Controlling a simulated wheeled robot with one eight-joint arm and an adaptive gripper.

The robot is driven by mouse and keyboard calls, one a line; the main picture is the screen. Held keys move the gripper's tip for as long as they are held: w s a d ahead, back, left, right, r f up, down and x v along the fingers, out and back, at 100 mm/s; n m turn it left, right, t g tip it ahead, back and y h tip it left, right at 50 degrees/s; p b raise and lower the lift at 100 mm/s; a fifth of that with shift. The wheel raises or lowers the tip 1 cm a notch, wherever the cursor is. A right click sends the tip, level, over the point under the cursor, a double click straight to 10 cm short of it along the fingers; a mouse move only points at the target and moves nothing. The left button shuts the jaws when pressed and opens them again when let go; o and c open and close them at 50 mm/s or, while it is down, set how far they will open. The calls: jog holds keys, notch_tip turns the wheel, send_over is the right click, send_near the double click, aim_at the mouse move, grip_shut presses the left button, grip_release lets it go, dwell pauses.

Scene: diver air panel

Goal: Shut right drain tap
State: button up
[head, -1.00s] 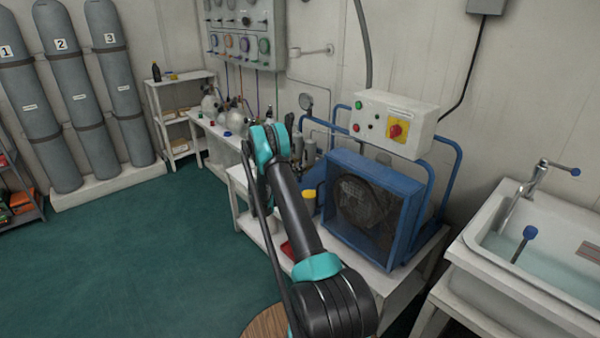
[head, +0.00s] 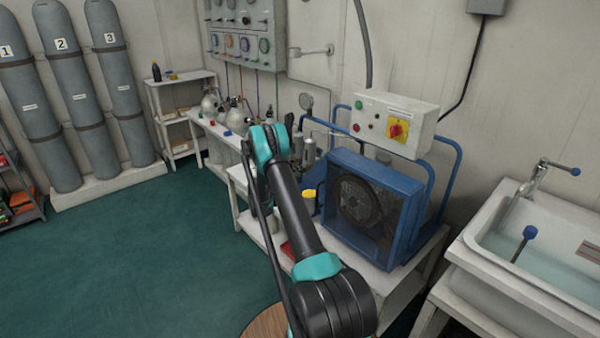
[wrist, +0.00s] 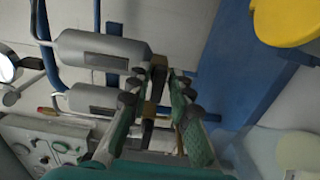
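Two grey filter cylinders with dark labels, an upper one (wrist: 103,50) and a lower one (wrist: 95,98), lie across the wrist view, which is turned on its side. They also show in the head view (head: 309,152), partly behind my arm. Dark and brass-coloured fittings (wrist: 155,88) sit by their right-hand ends, where the drain taps seem to be; which is the right drain tap I cannot tell. My gripper (wrist: 153,98) has its green-padded fingers apart, with a fitting showing between them. I see no firm contact. In the head view the fingers are hidden behind my arm.
A blue compressor frame (head: 375,205) with a fan and a switch box (head: 392,122) stands right of my arm. A yellow-topped container (wrist: 290,18) is close by in the wrist view. A sink (head: 545,250) is far right; the green floor at left is clear.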

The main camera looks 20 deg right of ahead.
jog(key=shift+o, duration=0.6)
jog(key=v, duration=1.2)
jog(key=shift+r, duration=0.1)
